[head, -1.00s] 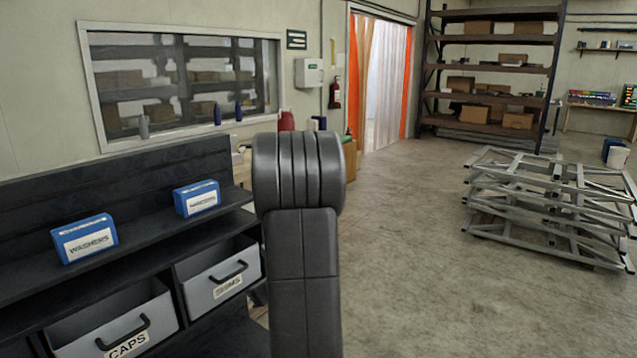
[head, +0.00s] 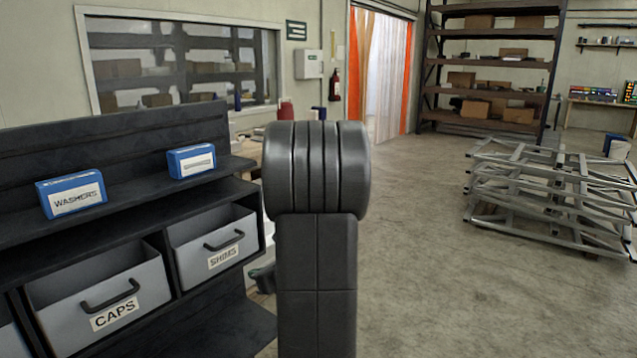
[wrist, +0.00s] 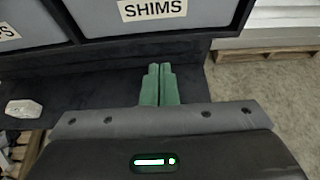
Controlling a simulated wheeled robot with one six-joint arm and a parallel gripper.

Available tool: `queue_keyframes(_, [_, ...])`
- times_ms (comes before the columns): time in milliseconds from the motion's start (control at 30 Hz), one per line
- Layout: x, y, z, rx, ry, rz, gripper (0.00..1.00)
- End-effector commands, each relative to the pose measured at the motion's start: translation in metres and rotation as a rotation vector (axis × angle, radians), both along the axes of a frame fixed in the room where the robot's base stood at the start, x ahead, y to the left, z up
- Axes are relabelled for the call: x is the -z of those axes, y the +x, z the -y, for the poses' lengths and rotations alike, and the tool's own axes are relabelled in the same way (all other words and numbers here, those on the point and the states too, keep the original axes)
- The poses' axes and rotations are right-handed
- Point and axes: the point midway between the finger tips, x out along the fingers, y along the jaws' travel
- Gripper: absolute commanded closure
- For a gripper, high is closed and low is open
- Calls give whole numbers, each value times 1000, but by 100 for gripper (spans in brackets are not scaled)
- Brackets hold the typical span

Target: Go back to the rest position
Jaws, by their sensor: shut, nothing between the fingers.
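In the wrist view my gripper (wrist: 158,72) is shut, its two green fingers side by side with nothing between them. It is over a dark shelf surface, in front of the grey drawer labelled SHIMS (wrist: 150,28). In the head view my arm stands upright in the middle of the picture, and the gripper itself is mostly hidden behind it; a small dark green shape shows just left of the arm. The SHIMS drawer (head: 212,240) and the CAPS drawer (head: 98,290) sit in the dark rack at the left.
A blue WASHERS box (head: 70,194) and a second blue box (head: 191,161) stand on the rack shelf (head: 130,220). Stacked aluminium frames (head: 545,195) lie on the floor at the right. The floor (head: 430,260) between is clear. A small whitish block (wrist: 24,108) lies at left in the wrist view.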

Motion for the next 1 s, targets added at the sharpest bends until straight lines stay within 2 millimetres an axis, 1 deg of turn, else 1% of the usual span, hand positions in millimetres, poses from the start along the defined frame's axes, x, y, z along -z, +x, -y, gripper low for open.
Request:
queue_keyframes(33, [7, 0, 1, 1, 9, 8, 100])
queue_keyframes(367, [16, -2, 3, 1, 64, 51, 100])
queue_keyframes(600, [19, -3, 4, 1, 92, 74, 100])
queue_keyframes(1000, [17, -3, 4, 0, 102, 80, 100])
